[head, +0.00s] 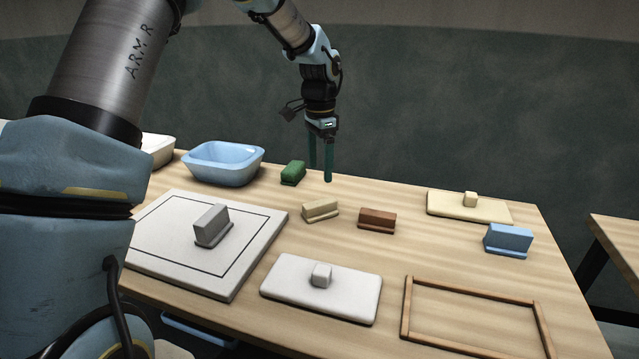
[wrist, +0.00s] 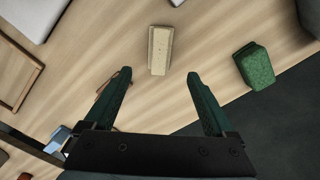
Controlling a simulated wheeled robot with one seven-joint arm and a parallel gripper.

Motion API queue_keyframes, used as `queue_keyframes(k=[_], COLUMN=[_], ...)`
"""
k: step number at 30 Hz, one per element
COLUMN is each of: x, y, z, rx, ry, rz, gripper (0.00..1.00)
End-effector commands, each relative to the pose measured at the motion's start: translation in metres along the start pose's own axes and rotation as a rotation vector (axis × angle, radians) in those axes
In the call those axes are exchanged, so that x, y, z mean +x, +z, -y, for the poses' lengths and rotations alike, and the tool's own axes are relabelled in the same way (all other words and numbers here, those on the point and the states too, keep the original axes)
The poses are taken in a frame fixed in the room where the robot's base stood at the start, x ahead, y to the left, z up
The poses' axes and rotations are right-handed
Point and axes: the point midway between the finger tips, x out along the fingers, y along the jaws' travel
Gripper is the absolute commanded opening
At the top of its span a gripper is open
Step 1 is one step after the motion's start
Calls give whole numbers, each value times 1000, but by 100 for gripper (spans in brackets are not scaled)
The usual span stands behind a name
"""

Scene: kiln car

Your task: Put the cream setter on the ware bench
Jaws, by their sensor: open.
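A small cream block with a base strip (head: 320,210) sits on the wooden table, left of a red-brown block. It also shows in the wrist view (wrist: 160,50), beyond the fingertips and between them sideways. A flat cream slab with a knob (head: 440,206) lies at the back right; I cannot tell for certain which of the two is the cream setter. My gripper (head: 320,172) is open and empty, pointing down above the back of the table behind the cream block. A second wooden table (head: 622,238) stands at the right edge, mostly cut off; which surface is the ware bench is unclear.
Near the gripper stand a green block (head: 293,172), a blue basin (head: 223,165) and the red-brown block (head: 377,220). A grey block (head: 212,225) rests on an outlined grey board (head: 160,215). A white knobbed slab (head: 350,295), wooden frame (head: 470,293) and blue block (head: 508,239) lie nearer or rightward.

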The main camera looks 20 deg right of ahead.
Motion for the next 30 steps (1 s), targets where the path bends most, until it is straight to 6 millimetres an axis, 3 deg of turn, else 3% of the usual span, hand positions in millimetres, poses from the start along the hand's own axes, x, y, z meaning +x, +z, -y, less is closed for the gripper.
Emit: queue_keyframes(k=[8,11,14,17,21,24,27,30], x=[-7,-9,-12,-14,-13,-9,-4,-1], y=[2,22,73,150,256,312,348,365], z=[0,5,11,9,-19,-48,-75,-92], rx=[-4,-63,-222,-472,-868,-1112,-1293,-1399], ry=[0,-7,-21,-41,-69,-85,-93,-98], rz=[1,1,-2,-14,-47,-74,-96,-112], gripper=[89,89,89,89,89,89,89,89])
